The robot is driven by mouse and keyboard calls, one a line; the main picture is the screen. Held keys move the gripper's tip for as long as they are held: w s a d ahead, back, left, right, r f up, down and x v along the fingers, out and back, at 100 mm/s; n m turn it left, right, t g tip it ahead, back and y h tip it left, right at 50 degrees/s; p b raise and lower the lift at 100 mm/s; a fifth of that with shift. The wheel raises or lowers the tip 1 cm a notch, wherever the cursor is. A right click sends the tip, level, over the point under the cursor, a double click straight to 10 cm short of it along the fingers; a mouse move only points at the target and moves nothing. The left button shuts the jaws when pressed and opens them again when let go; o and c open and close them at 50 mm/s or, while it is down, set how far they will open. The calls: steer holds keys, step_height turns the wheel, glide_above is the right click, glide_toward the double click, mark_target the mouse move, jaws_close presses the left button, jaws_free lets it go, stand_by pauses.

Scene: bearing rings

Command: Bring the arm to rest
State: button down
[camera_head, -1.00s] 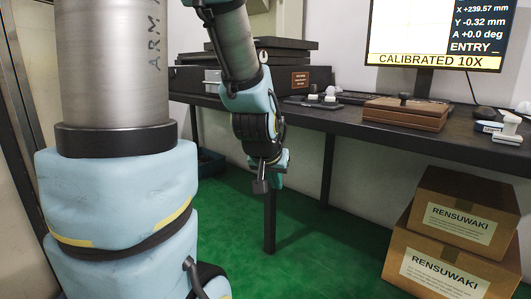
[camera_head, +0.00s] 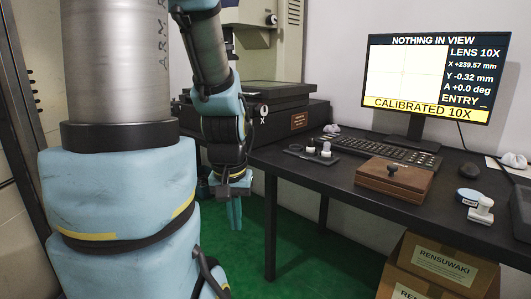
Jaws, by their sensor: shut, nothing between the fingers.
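My arm, pale blue and grey, hangs down on the left side of the view. My gripper (camera_head: 236,215) is at its lower end, pointing down beside the left end of the black desk (camera_head: 262,180). Its fingers are shut and empty, with green floor behind them. The gripper looks apart from the desk, though the depth between them is hard to judge.
The desk holds a wooden box (camera_head: 396,178), a keyboard (camera_head: 385,151), a monitor (camera_head: 428,80), a blue round tin (camera_head: 468,197) and a white stamp-like item (camera_head: 482,210). A measuring machine (camera_head: 275,95) stands behind. Cardboard boxes (camera_head: 440,268) sit underneath. Green floor (camera_head: 335,258) is open.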

step_height(320, 180, up, 21)
steer(key=p, duration=1.8)
steer(key=shift+p, duration=0.4)
steer(key=shift+r, duration=0.1)
